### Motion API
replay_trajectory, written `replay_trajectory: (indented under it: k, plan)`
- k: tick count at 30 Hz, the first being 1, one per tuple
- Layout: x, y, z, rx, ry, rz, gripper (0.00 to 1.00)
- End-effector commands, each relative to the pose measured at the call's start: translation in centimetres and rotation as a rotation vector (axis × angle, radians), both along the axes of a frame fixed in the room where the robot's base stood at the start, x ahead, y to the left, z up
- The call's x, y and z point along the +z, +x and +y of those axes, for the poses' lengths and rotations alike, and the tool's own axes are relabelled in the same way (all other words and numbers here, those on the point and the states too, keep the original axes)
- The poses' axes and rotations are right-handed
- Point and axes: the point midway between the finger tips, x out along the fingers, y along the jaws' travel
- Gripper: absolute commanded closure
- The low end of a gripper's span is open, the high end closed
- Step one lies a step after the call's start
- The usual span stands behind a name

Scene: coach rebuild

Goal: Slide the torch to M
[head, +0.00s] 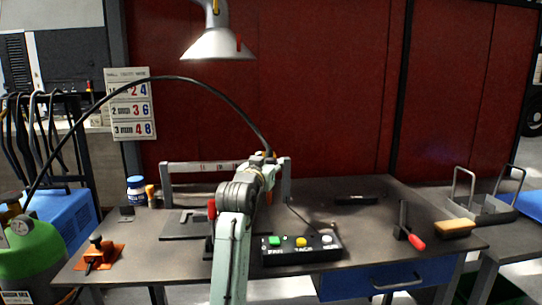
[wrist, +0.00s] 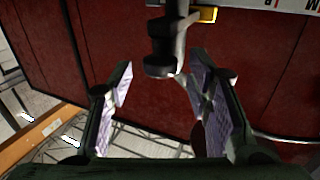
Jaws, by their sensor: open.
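The torch (wrist: 165,45) shows in the wrist view as a dark upright body with a rounded end, at the top middle. My gripper (wrist: 162,75) is open, with one pale-padded finger at each side of the torch's lower end. I cannot tell whether either finger touches it. A white strip with dark letters (wrist: 290,4) shows at the top right, partly cut off; one letter looks like M. In the head view the lettered rail (head: 215,167) spans the bench, and my arm covers part of it. The torch and fingers are not clear there.
A yellow piece (wrist: 205,14) sits beside the torch. On the bench, a button box (head: 300,250) stands right of my arm, with a red-handled tool (head: 415,240) and a brush (head: 454,229) farther right. An orange clamp (head: 98,253) lies left. A lamp (head: 217,43) hangs above.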

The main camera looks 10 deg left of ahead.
Motion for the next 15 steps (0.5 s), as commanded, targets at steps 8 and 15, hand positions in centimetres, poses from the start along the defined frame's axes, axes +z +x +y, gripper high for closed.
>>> replay_trajectory:
  k: [8,15]
  plan:
    - [0.0,2.6,-0.3,0.0,0.0,0.001,0.54]
    - [0.0,2.7,-0.3,0.0,0.0,-0.001,0.54]
